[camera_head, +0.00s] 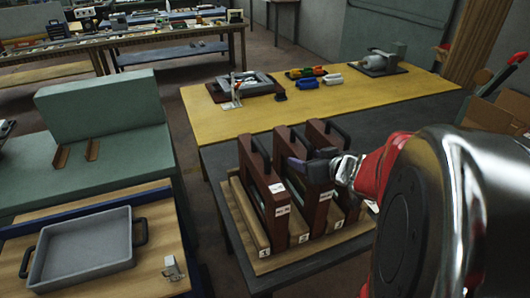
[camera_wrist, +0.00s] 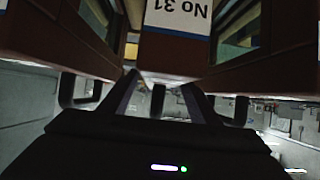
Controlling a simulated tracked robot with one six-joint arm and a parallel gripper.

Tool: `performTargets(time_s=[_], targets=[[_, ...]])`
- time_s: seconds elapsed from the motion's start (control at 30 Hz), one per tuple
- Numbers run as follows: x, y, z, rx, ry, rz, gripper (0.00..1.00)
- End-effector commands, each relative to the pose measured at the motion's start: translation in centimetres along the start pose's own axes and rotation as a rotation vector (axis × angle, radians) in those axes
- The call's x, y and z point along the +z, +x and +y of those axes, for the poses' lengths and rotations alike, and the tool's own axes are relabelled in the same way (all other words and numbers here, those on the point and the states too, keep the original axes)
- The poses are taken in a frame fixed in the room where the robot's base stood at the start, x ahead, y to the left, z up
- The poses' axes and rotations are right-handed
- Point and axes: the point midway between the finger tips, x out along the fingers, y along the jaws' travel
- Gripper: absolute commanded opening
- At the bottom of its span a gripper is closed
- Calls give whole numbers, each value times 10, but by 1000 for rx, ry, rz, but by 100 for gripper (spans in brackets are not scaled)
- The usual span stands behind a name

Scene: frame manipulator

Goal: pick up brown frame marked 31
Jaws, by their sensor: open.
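Three brown frames with dark handles stand upright side by side in a wooden rack (camera_head: 262,262): a left frame (camera_head: 256,180), a middle frame (camera_head: 318,205) and a right frame (camera_head: 318,135). Their tags are too small to read in the head view. In the wrist view, a white tag reading "No 31" upside down is on the brown frame (camera_wrist: 172,52) straight ahead. My gripper (camera_head: 308,163) is at the upper front of the middle frame and partly covers it. In the wrist view, my gripper (camera_wrist: 162,82) has its fingers apart, with nothing seen held between them.
The rack stands on a dark table, with a yellow work surface (camera_head: 210,118) behind it holding tools and a vise. A grey tray (camera_head: 85,250) lies on a bench at left. Neighbouring brown frames (camera_wrist: 65,35) flank the tagged one closely.

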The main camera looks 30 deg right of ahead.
Motion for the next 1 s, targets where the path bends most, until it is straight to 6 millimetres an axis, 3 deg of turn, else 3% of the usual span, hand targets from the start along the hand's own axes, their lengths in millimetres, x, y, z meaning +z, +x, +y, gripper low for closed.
performTargets(time_s=[0.5, 1.0], targets=[[-1, 47, 0, -1, 0, -2, 56], [-1, 50, 1, 1, 1, 0, 56]])
